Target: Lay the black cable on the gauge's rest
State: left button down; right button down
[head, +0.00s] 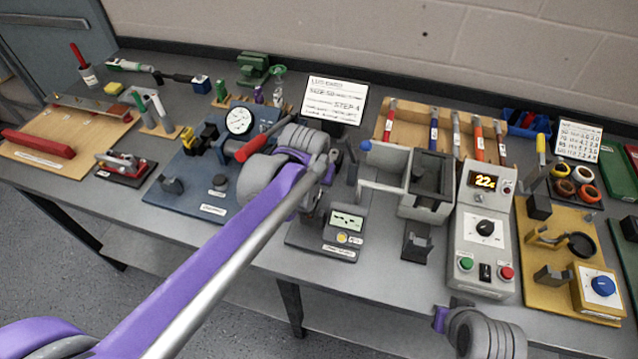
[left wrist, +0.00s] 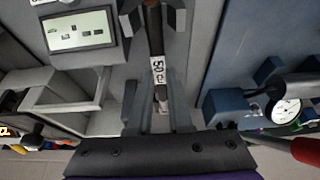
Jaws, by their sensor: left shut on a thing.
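My left gripper (left wrist: 156,112) is shut on the black cable (left wrist: 155,38), which carries a white tag marked 50. In the left wrist view the cable runs upward from the fingers, and its upper part lies between two dark grey posts of the gauge's rest (left wrist: 177,18). I cannot tell whether it touches the rest. The gauge (left wrist: 78,32), a grey box with a small display, is beside it; in the head view the gauge (head: 346,222) stands just right of my left wrist. There my arm hides the cable and fingers. My right gripper's fingers are not seen.
The blue base with a dial (head: 239,121) is left of my wrist. A grey open-topped fixture (head: 425,190) and the control box reading 22 (head: 484,230) stand to the right. A white card (head: 334,101) stands behind. The bench is crowded.

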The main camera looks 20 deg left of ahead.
pick_arm(q)
jog(key=shift+f, duration=0.3)
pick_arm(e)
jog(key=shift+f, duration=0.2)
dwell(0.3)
pick_arm(q)
jog(key=c, duration=0.8)
grip_release()
jog(key=shift+o, duration=0.2)
jog(key=shift+r+p, duration=1.85)
jog(key=shift+r, duration=1.75)
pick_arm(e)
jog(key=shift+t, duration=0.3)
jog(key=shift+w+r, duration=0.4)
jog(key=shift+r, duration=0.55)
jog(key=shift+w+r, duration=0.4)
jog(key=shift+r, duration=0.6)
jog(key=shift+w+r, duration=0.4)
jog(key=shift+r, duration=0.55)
pick_arm(q)
jog(key=shift+f, duration=0.1)
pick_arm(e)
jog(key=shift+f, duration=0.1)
pick_arm(q)
jog(key=shift+s, duration=0.1)
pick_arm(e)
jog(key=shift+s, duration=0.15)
